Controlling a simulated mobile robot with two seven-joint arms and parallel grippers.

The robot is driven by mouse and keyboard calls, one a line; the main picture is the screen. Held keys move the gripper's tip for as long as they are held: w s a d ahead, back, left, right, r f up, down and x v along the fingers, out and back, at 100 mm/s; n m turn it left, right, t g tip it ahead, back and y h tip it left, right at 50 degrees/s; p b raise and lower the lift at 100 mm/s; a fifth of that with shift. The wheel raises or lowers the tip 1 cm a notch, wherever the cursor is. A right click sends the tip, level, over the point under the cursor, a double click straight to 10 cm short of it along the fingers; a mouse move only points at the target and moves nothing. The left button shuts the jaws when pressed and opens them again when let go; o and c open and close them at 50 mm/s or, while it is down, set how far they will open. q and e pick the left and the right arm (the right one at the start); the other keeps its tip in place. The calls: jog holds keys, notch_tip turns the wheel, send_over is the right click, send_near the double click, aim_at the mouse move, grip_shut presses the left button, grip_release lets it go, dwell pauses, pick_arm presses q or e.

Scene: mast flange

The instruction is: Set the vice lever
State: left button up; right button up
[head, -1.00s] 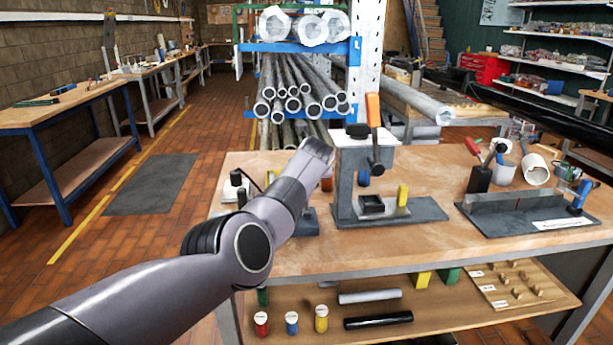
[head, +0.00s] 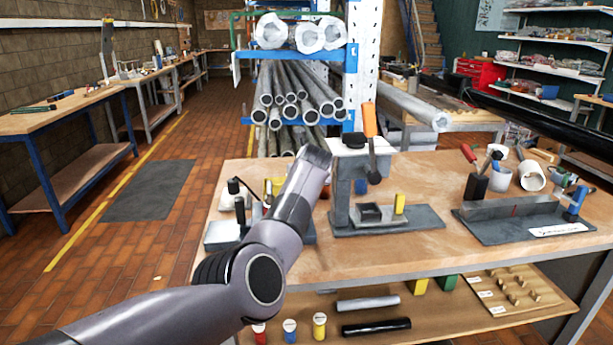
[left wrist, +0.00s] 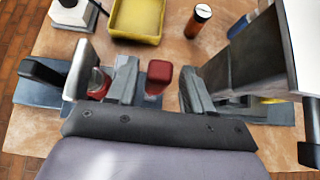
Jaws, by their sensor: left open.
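In the left wrist view a red knob (left wrist: 159,76), seemingly on the vice lever, stands between the two fingers of my left gripper (left wrist: 157,82). The fingers are apart, and I see no clear contact with the knob. The grey vice (left wrist: 36,92) with a black handle is at the left, with a pale upright plate and another red part beside the left finger. In the head view the vice base (head: 222,234) sits at the bench's left end, partly behind my left arm. My left fingers are hidden there. My right gripper is out of view.
A press with an orange handle (head: 370,120) stands just right of my left wrist, and its frame (left wrist: 245,60) is close to the right finger. A yellow tray (left wrist: 137,20) and an orange-brown cylinder (left wrist: 198,20) lie beyond. A grey angle fixture (head: 515,212) is farther right.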

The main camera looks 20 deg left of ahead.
pick_arm(q)
jog(key=shift+v, duration=2.7)
